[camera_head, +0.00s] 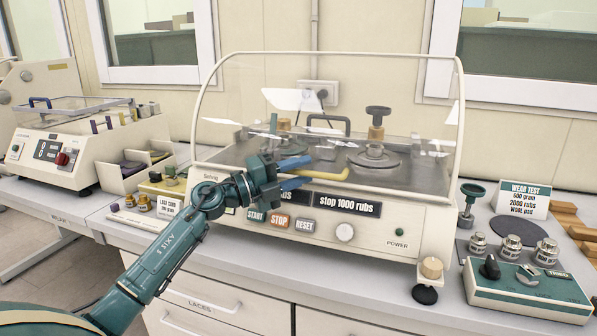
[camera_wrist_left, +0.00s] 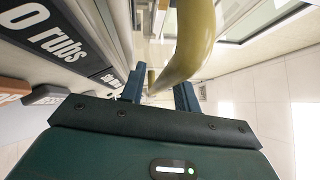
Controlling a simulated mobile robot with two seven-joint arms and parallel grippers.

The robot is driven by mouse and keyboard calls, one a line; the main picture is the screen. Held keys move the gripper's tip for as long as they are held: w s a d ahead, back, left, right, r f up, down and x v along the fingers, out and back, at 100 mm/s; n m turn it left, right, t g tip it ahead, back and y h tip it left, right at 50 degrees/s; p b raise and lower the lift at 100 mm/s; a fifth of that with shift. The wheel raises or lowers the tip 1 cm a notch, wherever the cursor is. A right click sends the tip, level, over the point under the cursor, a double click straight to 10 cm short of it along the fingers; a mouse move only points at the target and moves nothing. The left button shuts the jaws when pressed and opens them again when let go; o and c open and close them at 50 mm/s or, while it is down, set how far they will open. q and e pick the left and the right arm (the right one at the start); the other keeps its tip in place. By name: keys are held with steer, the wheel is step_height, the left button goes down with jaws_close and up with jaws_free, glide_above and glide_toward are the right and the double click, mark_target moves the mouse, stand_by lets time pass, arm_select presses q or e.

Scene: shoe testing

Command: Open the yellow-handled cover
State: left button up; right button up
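The clear cover (camera_head: 222,95) stands down over the cream rub-test machine (camera_head: 385,238), with a pale frame around its edge. Its yellow handle (camera_head: 332,176) is at the lower front, above the START, STOP and RESET buttons. My left gripper (camera_head: 297,173) is at the left part of the handle, its blue fingers apart. In the left wrist view, the yellow handle (camera_wrist_left: 195,45) runs down toward the space between the spread fingertips (camera_wrist_left: 160,92). I cannot tell whether either finger touches it. My right gripper is not in view.
A second machine (camera_head: 70,150) stands at the left, with an open box (camera_head: 128,172) beside it. A teal control box (camera_head: 525,290), metal weights (camera_head: 512,248) and a sign (camera_head: 522,200) are at the right.

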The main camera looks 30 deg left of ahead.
arm_select(q)
jaws_close()
stand_by(0.4)
